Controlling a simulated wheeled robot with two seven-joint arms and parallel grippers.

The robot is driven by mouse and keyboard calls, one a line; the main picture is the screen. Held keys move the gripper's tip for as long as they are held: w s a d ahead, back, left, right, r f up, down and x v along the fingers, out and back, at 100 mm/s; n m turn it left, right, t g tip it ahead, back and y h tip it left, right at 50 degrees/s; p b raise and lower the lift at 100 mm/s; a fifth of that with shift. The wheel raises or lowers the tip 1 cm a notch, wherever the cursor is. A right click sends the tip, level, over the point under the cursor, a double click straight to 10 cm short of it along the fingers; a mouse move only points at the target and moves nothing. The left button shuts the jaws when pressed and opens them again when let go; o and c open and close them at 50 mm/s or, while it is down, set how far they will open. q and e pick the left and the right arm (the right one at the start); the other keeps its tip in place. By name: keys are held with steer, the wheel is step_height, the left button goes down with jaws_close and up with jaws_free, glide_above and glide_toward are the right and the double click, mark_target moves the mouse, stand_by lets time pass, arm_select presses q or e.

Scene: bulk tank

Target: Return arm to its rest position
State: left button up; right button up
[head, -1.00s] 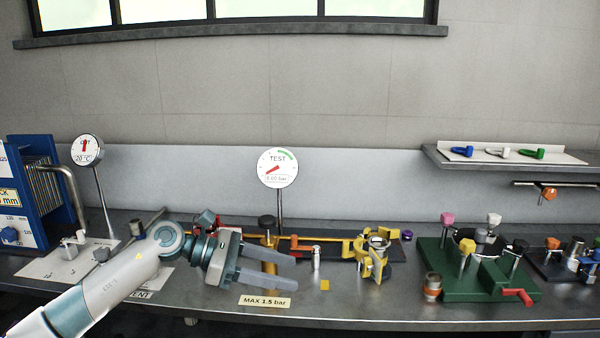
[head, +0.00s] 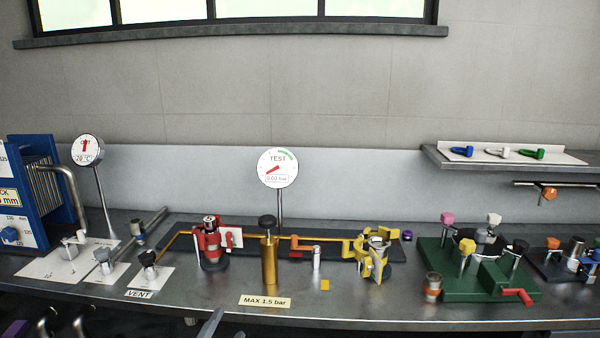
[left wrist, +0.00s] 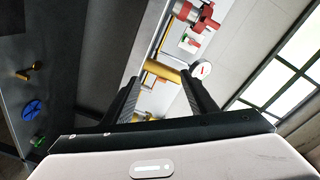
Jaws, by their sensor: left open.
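My left gripper (head: 215,325) shows only as a grey fingertip at the bottom edge of the head view, below the bench's front edge. In the left wrist view my left gripper (left wrist: 163,97) is open, its two dark fingers apart with nothing held between them. The brass cylinder with a black knob (head: 269,262) stands on the bench and appears beyond the fingers in the left wrist view (left wrist: 162,72). The rest of the left arm is out of the head view. My right gripper is in neither view.
The steel bench (head: 345,305) carries a red clamp unit (head: 211,245), a yellow fixture (head: 373,262), a green block (head: 455,283) and the VENT valve (head: 149,268). A TEST gauge (head: 277,168) stands behind.

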arm_select(q)
steer(key=s+a+f+n+g+y, duration=0.2)
steer(key=s+a+f+n+g, duration=0.15)
steer(key=s+f, duration=0.4)
steer(key=s+a+f+n+g+y, duration=0.1)
steer(key=s+a+f+n+g, duration=0.1)
steer(key=s+f+n+g, duration=0.4)
steer(key=s+a+f+n+g, duration=0.15)
steer(key=s+f, duration=0.35)
steer(key=s, duration=0.6)
steer(key=s+d+f+g, duration=0.1)
steer(key=s+f+g, duration=0.3)
steer(key=s, duration=0.7)
steer(key=w+d+f+t+h, duration=0.1)
steer(key=w+f, duration=0.2)
steer(key=f, duration=0.6)
steer(key=w+d+f+t, duration=0.1)
steer(key=w+f, duration=0.1)
steer(key=f, duration=0.8)
step_height(320, 180, down, 16)
steer(key=s+d+t, duration=0.1)
steer(key=s, duration=0.1)
steer(key=shift+s+d+r+h, duration=0.15)
steer(key=shift+s+r+h, duration=0.05)
steer(key=shift+s+h, duration=0.15)
